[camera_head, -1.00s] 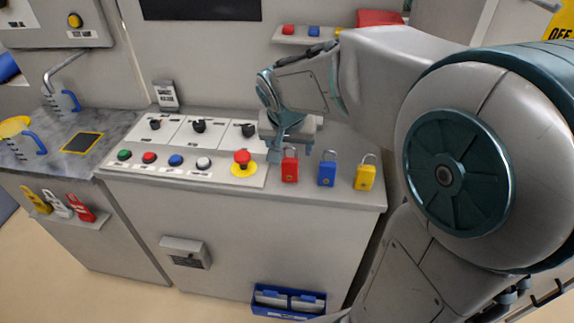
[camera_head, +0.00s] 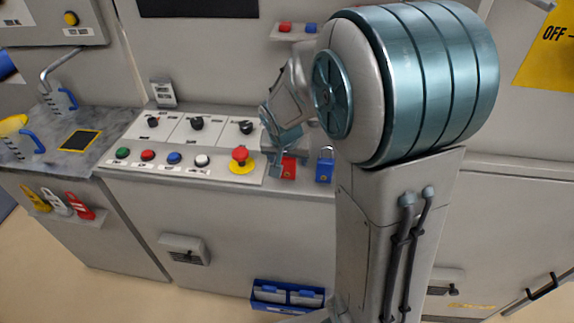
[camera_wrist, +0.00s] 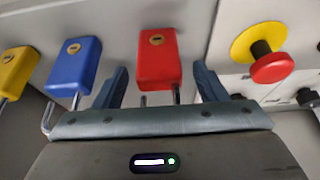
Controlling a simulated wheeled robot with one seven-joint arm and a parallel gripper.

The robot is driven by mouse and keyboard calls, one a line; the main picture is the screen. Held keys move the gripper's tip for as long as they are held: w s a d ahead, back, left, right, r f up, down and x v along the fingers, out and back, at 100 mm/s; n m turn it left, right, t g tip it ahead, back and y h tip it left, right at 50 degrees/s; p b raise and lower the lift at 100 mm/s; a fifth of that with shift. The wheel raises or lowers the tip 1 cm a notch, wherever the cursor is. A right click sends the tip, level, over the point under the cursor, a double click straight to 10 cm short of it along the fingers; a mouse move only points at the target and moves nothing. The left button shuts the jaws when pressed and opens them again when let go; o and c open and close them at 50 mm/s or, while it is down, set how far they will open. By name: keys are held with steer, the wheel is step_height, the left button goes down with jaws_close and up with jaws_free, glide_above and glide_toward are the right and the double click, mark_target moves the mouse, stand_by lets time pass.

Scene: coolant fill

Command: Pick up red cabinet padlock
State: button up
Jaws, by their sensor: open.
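The red padlock (camera_head: 288,168) stands on the cabinet's top near its front edge, partly hidden by my gripper in the head view. In the wrist view the red padlock (camera_wrist: 158,58) lies between my two fingers, with gaps on both sides. My gripper (camera_wrist: 160,88) is open around it, one finger towards the blue padlock and one towards the red stop button. My gripper (camera_head: 286,160) is also at the padlock in the head view.
The blue padlock (camera_head: 325,168) stands close beside the red one. A yellow padlock (camera_wrist: 18,70) is beyond it. A red stop button (camera_head: 240,155) on a yellow base is on the other side. A small shelf (camera_head: 293,38) holds more padlocks behind.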

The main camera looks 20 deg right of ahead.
steer(key=c, duration=1.1)
